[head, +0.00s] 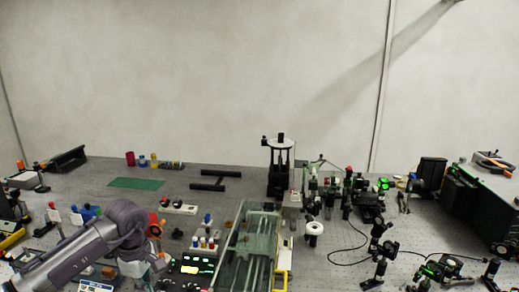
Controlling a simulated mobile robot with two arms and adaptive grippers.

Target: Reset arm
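My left arm (85,255) comes in from the lower left over the bench. It bends at a grey-purple joint (126,218) and turns downward, and its near parts are cut off by the bottom edge. No fingers can be made out on it. My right arm and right gripper do not show.
The grey perforated bench (330,260) carries a clear-lidded case (250,245), a lit instrument panel (193,266) and a black post stand (280,165). Optical mounts and cables crowd the right, beside a large black box (480,205). A green mat (136,183) lies at back left.

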